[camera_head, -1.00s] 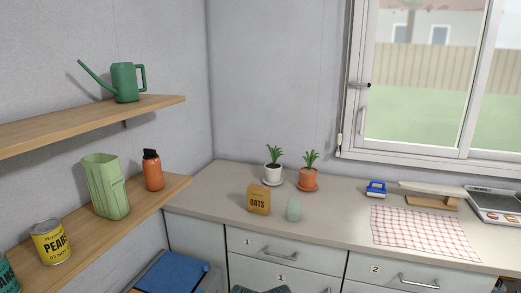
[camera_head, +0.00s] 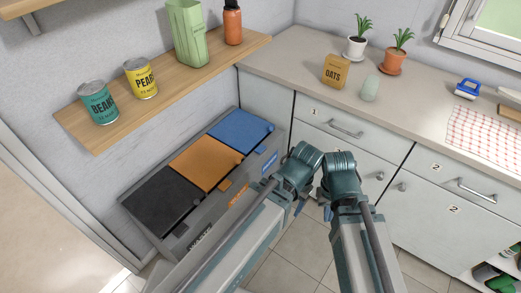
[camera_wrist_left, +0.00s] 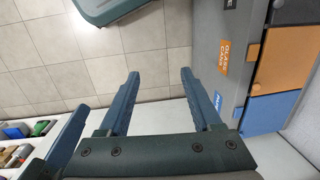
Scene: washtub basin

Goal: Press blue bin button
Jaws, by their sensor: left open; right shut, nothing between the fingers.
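The grey bin unit (camera_head: 188,235) stands on the floor below the shelf with black, orange and blue lids in a row. The blue lid (camera_head: 241,131) is closed, at the end by the drawers, and also shows in the left wrist view (camera_wrist_left: 268,113). A small blue tab (camera_wrist_left: 238,112) sits at its front edge, beside a blue label (camera_wrist_left: 223,107). My left gripper (camera_wrist_left: 159,73) is open and empty, left of the blue label in that view. My right gripper (camera_head: 327,212) is shut and empty, partly hidden by its wrist in the head view.
Drawers and cabinets (camera_head: 345,133) stand close beyond both wrists. A wooden shelf (camera_head: 165,95) with cans (camera_head: 98,103) overhangs the bins' back side. An orange lid (camera_head: 205,161) and black lid (camera_head: 160,200) adjoin the blue one. Tiled floor (camera_head: 290,270) is open in front.

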